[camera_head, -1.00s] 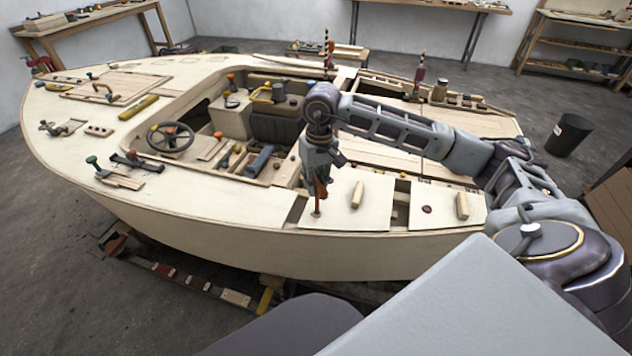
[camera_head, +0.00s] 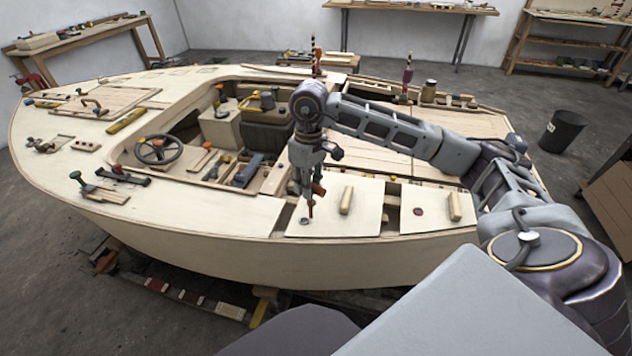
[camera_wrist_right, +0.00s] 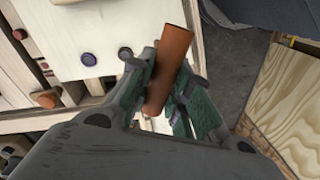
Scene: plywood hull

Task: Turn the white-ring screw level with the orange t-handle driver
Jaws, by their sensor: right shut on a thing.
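The orange t-handle driver (camera_head: 318,189) is in my right gripper (camera_head: 312,188), upright over the near edge of the hull's deck. In the right wrist view the jaws (camera_wrist_right: 172,95) are closed around its orange handle (camera_wrist_right: 168,72). Its lower end is close above the pale panel, just right of a small dark round screw head (camera_head: 304,220); I cannot tell whether they touch. No white ring can be made out clearly. My left gripper is not in view.
Wooden handles (camera_head: 346,200) and (camera_head: 454,206) stand on the panels to the right, with a dark red disc (camera_head: 418,211) between them. An open slot (camera_head: 391,207) separates those panels. The cockpit with a steering wheel (camera_head: 158,149) lies left. A black bin (camera_head: 563,131) stands on the floor.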

